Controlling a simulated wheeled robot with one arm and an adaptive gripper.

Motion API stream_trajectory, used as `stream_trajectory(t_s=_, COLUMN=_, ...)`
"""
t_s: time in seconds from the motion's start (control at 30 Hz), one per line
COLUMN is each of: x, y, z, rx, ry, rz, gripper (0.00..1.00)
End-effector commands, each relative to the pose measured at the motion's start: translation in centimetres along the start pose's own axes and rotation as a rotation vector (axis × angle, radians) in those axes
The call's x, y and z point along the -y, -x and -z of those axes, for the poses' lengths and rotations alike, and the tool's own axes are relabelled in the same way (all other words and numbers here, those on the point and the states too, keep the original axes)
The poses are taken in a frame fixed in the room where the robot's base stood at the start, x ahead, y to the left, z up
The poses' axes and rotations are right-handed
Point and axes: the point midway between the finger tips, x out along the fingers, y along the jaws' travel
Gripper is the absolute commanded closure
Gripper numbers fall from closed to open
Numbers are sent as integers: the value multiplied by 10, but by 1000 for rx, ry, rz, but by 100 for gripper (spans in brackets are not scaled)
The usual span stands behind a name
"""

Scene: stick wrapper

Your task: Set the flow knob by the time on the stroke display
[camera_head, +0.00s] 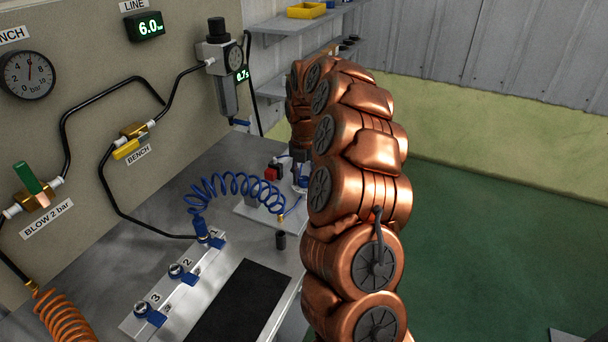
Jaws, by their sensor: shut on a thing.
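My gripper (300,166) is dark, small and partly hidden by the arm. It points down at a small fixture at the back of the bench and is shut there on what looks like the flow knob, a small piece with blue on it (303,182). The fingertips and the knob's setting are too small to make out.
A blue coiled hose (235,183) runs from the numbered valve block (170,290) to the fixture's white base plate (244,209). A red button box (273,172) stands close by. The panel holds gauge (28,75), regulator (217,60) and LINE display (144,26).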

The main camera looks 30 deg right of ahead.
Motion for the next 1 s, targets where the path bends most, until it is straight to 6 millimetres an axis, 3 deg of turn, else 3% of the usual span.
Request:
stream_trajectory(t_s=0.7, x=-1, y=1, z=-1, rx=4, ry=76, rz=-1, gripper=100)
stream_trajectory(t_s=0.73, x=-1, y=1, z=-1, rx=4, ry=76, rz=-1, gripper=63)
stream_trajectory(t_s=0.93, x=0, y=1, z=0, rx=3, ry=76, rz=0, gripper=43)
stream_trajectory(t_s=1.0, x=0, y=0, z=0, rx=2, ry=76, rz=0, gripper=40)
